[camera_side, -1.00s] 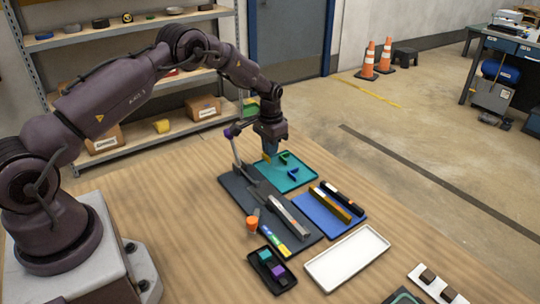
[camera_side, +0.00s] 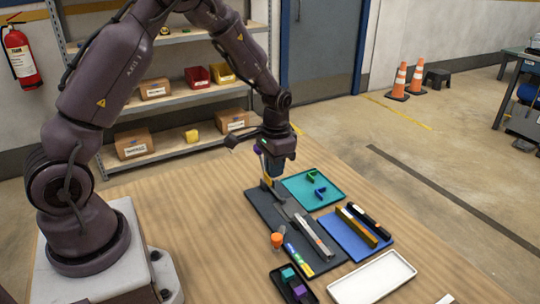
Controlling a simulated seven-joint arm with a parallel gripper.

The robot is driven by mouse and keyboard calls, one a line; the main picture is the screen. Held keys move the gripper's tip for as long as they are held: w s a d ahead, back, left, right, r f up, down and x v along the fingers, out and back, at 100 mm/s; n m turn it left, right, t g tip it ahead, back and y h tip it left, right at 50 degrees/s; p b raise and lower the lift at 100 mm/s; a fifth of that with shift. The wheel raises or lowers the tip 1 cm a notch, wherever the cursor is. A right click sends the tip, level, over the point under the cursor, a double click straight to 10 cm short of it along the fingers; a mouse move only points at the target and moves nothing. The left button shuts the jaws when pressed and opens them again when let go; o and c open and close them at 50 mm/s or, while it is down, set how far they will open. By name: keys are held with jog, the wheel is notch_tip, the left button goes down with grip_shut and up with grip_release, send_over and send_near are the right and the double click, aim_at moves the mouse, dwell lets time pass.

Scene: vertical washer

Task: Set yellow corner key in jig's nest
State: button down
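My gripper (camera_side: 268,172) points down over the far end of the dark jig plate (camera_side: 261,204). It appears shut on the small yellow corner key (camera_side: 267,182), which shows at the fingertips. The fingers hide part of the key. A grey upright part of the jig stands right beside the fingertips, and I cannot tell whether the key touches it or sits in the nest. A long grey bar (camera_side: 313,236) lies on the jig plate.
A teal tray (camera_side: 325,203) right of my gripper holds a green and a blue key. A blue mat (camera_side: 343,240) carries a gold bar and a black bar. An orange-capped item (camera_side: 277,240), a black tray (camera_side: 285,293) and a white tray (camera_side: 372,280) lie nearer.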

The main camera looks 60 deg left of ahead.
send_near(295, 205)
jog(key=shift+s+d, duration=0.35)
jog(key=shift+d, duration=0.15)
jog(key=shift+w+a, duration=0.1)
jog(key=shift+w, duration=0.05)
jog(key=shift+f, duration=3.35)
jog(key=shift+f, duration=0.25)
jog(key=c, duration=1.1)
grip_release()
jog(key=shift+a, duration=0.15)
jog(key=shift+o, duration=0.2)
jog(key=shift+a, duration=0.15)
jog(key=shift+c, duration=0.4)
